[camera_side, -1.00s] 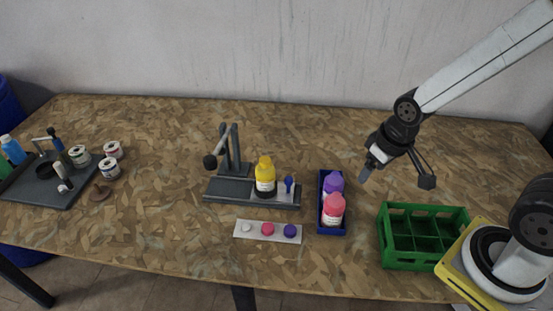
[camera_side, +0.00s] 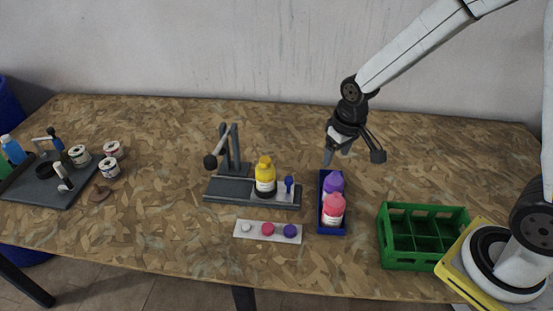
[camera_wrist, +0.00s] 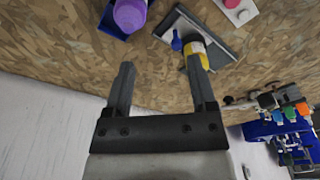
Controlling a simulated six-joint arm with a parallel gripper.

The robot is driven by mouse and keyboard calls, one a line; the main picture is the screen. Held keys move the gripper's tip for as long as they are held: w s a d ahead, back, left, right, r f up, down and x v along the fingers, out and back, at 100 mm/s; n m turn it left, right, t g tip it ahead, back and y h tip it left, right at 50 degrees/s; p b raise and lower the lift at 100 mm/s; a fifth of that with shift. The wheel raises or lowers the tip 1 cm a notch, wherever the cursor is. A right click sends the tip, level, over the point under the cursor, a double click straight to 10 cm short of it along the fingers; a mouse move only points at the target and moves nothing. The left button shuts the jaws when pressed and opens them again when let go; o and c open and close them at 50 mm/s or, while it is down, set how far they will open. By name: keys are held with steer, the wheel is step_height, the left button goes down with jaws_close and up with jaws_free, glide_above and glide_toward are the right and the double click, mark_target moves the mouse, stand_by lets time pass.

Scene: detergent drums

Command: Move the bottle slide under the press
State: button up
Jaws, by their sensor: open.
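The press (camera_side: 232,150) stands on a dark grey base (camera_side: 228,190) near the table's middle, its lever with a black knob pointing to the lower left. A light slide plate (camera_side: 285,193) with a blue knob (camera_side: 289,183) sits at the base's right end. A yellow-and-black bottle (camera_side: 265,177) stands upright beside the knob, right of the press column. In the wrist view the blue knob (camera_wrist: 176,42) and the yellow bottle (camera_wrist: 196,55) show beyond the fingertips. My gripper (camera_side: 335,157) is open and empty, in the air above and right of the slide.
A blue tray (camera_side: 333,231) with purple and pink bottles lies right of the base. A green crate (camera_side: 421,264) stands at right, a dark tray (camera_side: 40,193) of tools and jars at left.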

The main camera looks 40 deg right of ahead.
steer(key=g, duration=0.2)
glide_above(289, 178)
step_height(289, 178, down, 9)
steer(key=shift+r, duration=0.1)
steer(key=shift+f, duration=3.9)
jaws_close()
